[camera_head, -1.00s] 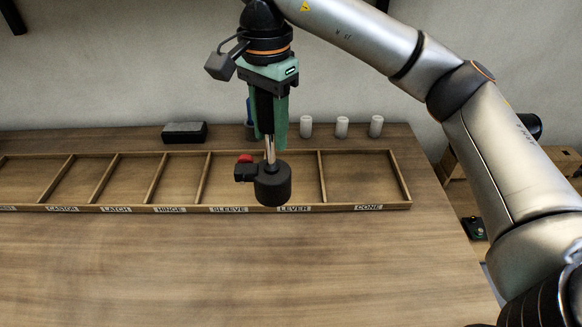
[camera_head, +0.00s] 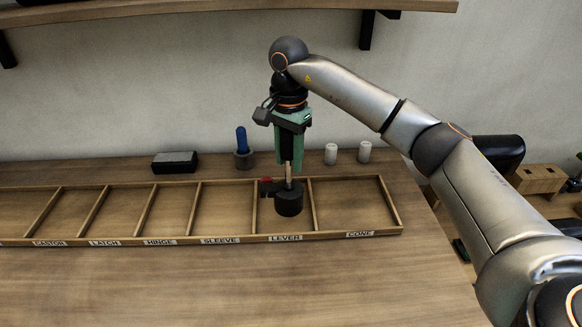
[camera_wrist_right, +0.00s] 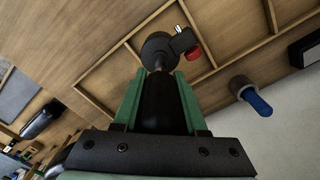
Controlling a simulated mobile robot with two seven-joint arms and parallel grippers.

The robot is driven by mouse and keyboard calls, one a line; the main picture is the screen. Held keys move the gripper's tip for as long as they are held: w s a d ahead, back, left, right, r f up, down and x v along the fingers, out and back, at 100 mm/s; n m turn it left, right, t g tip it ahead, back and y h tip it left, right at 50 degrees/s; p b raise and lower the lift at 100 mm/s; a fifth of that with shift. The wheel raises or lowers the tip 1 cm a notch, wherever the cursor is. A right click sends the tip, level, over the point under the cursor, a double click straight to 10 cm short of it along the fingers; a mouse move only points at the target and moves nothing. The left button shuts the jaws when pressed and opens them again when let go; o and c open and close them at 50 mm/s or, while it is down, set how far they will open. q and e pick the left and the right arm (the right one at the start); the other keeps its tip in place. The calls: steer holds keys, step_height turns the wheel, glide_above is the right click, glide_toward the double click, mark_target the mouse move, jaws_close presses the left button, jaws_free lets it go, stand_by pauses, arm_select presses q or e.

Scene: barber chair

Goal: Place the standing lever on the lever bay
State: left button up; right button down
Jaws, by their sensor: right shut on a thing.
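My right gripper (camera_head: 289,165) is shut on the metal stem of the lever (camera_head: 289,203), which hangs upright below the fingers. The lever has a heavy black round base and a side arm with a red knob. In the right wrist view, the lever's round base (camera_wrist_right: 157,47) lies beyond the green fingers (camera_wrist_right: 160,90), with the red knob to its right. In the head view, the base appears within the lever bay (camera_head: 297,226), between its two dividers. I cannot tell whether it touches the bay floor. My left gripper is not in view.
The tray has other labelled bays, with the sleeve bay (camera_head: 225,212) left and the cone bay (camera_head: 355,205) right. Behind it stand a blue-handled piece (camera_head: 242,143), a dark block (camera_head: 175,162) and white cylinders (camera_head: 331,153). The front table area is clear.

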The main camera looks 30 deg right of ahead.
mark_target(291, 170)
steer(key=shift+w+d+f, duration=0.25)
steer(key=shift+w+f, duration=0.05)
steer(key=shift+f, duration=0.05)
steer(key=f, duration=0.2)
steer(key=shift+w+d+f+p, duration=0.15)
steer(key=shift+d+f+p, duration=0.05)
steer(key=shift+f+p, duration=0.2)
steer(key=shift+f, duration=0.45)
steer(key=shift+f, duration=0.15)
steer(key=shift+c, duration=2.3)
jaws_free()
step_height(291, 170, up, 12)
steer(key=shift+r+b, duration=0.15)
steer(key=shift+b, duration=0.3)
